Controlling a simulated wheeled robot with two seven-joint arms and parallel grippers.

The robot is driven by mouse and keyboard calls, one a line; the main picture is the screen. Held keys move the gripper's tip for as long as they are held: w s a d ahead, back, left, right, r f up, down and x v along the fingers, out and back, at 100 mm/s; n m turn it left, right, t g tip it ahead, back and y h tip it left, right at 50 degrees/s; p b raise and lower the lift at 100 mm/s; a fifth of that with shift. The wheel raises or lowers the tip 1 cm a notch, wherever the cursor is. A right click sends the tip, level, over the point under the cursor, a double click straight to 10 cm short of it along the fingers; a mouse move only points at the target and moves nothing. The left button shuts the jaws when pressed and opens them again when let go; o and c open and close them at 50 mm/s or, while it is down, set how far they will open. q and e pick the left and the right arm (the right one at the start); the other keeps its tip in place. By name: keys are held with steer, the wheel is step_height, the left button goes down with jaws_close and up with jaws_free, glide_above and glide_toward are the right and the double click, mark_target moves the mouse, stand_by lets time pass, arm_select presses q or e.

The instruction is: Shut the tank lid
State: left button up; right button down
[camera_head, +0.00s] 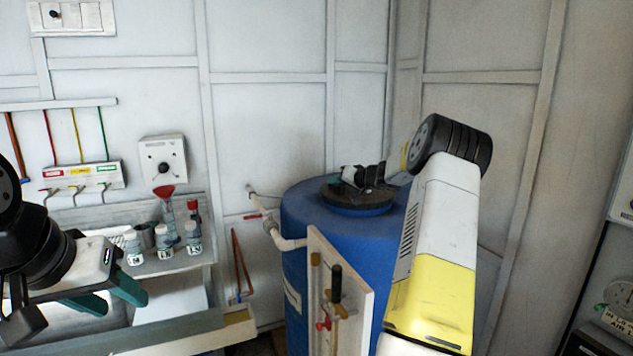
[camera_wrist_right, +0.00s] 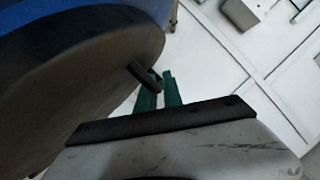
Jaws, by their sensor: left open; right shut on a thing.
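The blue tank (camera_head: 330,240) stands in the middle of the head view. Its round black lid (camera_head: 358,204) lies over the tank top, looking roughly level; I cannot tell whether it is fully seated. My right gripper (camera_head: 364,178) is at the lid, its fingers hard to make out there. In the right wrist view the lid (camera_wrist_right: 75,90) fills the left side, and my right gripper's green fingers (camera_wrist_right: 160,92) are shut on the lid's dark handle (camera_wrist_right: 145,74) at the rim. My left gripper (camera_head: 108,298) is open and empty at the lower left, away from the tank.
A board with a black-handled valve (camera_head: 336,285) stands before the tank, and a white pipe (camera_head: 280,238) joins its left side. Floor between bench and tank is narrow.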

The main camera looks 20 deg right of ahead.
steer(key=shift+f, duration=0.3)
steer(key=c, duration=1.8)
jaws_free()
steer(key=shift+o, duration=0.2)
steer(key=shift+r, duration=0.1)
steer(key=shift+s+d, duration=0.15)
steer(key=shift+s, duration=0.15)
steer(key=v, duration=0.7)
steer(key=shift+r, duration=0.15)
